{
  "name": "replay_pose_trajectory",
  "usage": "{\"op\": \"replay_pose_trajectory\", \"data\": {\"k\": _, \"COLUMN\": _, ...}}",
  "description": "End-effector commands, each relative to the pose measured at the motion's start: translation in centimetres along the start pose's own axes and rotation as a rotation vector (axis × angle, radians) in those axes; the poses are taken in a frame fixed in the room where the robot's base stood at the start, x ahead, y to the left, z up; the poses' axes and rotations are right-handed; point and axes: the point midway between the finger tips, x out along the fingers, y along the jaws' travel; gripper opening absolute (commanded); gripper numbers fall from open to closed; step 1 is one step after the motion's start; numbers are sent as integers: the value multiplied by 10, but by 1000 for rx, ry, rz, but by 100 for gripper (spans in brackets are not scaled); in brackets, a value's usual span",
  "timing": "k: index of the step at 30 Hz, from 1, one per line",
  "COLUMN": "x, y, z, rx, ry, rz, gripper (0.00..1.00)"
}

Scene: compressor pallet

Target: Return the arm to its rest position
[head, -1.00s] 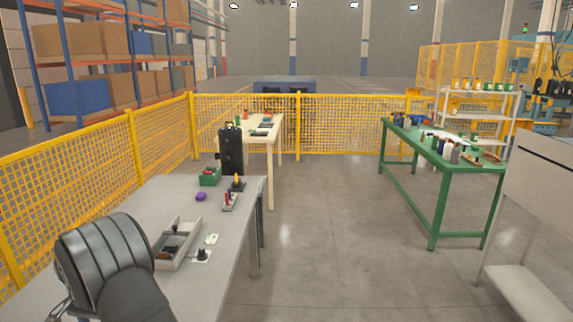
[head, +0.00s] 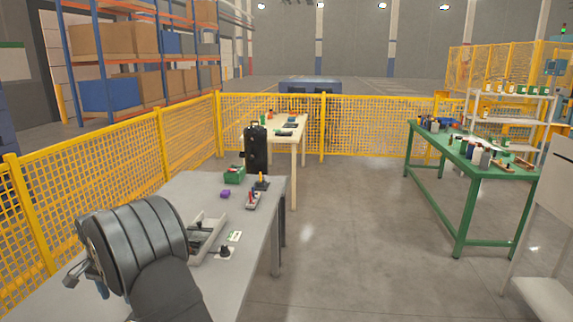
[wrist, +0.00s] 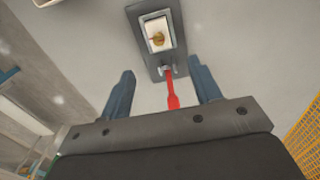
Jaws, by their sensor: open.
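My gripper (wrist: 164,73) is open, its two blue-grey fingers spread apart in the wrist view. A red handle-like part (wrist: 172,92) shows between the fingers, beyond them, on a grey plate (wrist: 143,48) with a white box and a brass-coloured piece. I cannot tell whether the fingers touch it; nothing is seen clamped. In the head view my dark, ribbed arm is at the lower left over the grey table (head: 195,186), and it hides part of that table. Only a small part of the gripper end shows there, at the arm's left.
On the grey table are a grey tray (head: 216,240), a green bin (head: 234,175), a purple block (head: 225,194) and a small fixture with coloured handles (head: 254,201). Yellow mesh fencing (head: 135,145) runs along the left. Open floor (head: 340,230) lies to the right.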

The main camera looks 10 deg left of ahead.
Motion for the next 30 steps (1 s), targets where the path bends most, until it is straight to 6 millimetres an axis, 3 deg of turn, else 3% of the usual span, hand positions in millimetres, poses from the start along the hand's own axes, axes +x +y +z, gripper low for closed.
{"op": "replay_pose_trajectory", "data": {"k": 1, "x": 20, "y": 2, "z": 2, "rx": 0, "ry": -9, "rz": 13, "gripper": 58}}
{"op": "replay_pose_trajectory", "data": {"k": 17, "x": 127, "y": 4, "z": 2, "rx": 0, "ry": -8, "rz": 12, "gripper": 58}}
{"op": "replay_pose_trajectory", "data": {"k": 30, "x": 32, "y": 2, "z": 1, "rx": 0, "ry": -3, "rz": 5, "gripper": 58}}
